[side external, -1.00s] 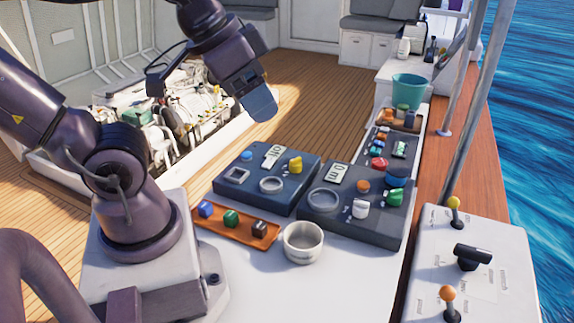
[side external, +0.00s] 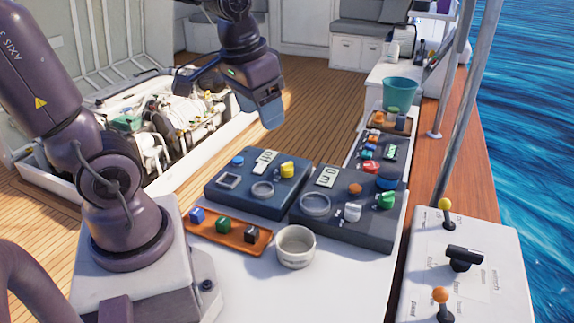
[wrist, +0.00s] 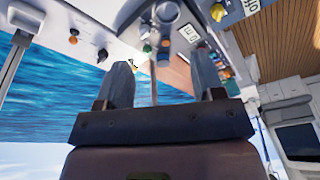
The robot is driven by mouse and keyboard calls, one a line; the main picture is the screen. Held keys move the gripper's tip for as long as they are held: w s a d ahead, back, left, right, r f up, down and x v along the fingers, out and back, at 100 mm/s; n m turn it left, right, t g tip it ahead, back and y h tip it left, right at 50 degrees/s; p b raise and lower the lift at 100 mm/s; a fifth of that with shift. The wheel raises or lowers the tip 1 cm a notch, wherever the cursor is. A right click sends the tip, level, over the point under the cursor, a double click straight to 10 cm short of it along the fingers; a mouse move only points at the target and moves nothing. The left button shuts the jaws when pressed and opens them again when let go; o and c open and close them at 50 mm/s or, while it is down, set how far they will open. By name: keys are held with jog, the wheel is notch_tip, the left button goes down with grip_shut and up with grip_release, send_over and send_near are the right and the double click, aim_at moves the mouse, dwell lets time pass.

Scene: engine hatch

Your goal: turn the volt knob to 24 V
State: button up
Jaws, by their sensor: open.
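Two dark control panels lie on the white counter. The left panel (side external: 262,203) has a yellow knob (side external: 287,170), a blue button (side external: 238,160), a round dial and a small display. The right panel (side external: 345,228) has a white knob (side external: 352,212), a green knob (side external: 386,201), a blue knob (side external: 387,183), an orange button (side external: 354,188) and a display. I cannot read which knob is the volt knob. My gripper (side external: 272,112) hangs in the air above and behind the left panel, touching nothing. In the wrist view its two fingers (wrist: 162,82) are apart with nothing held between them.
An orange tray (side external: 262,248) with blue, green and dark blocks and a white bowl (side external: 296,247) sit in front of the panels. A teal bucket (side external: 400,95) stands behind. A white lever console (side external: 470,265) is at right, near a metal pole.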

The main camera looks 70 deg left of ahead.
jog(key=w+a+f+n+g, duration=0.2)
jog(key=w+a+f+n, duration=0.3)
jog(key=a, duration=0.3)
jog(key=n, duration=1)
send_near(287, 163)
jog(key=shift+g+h, duration=0.3)
jog(key=shift+h, duration=0.1)
jog(key=f, duration=1)
jog(key=shift+w+a+f, duration=0.25)
jog(key=shift+a, duration=0.05)
jog(key=c, duration=0.9)
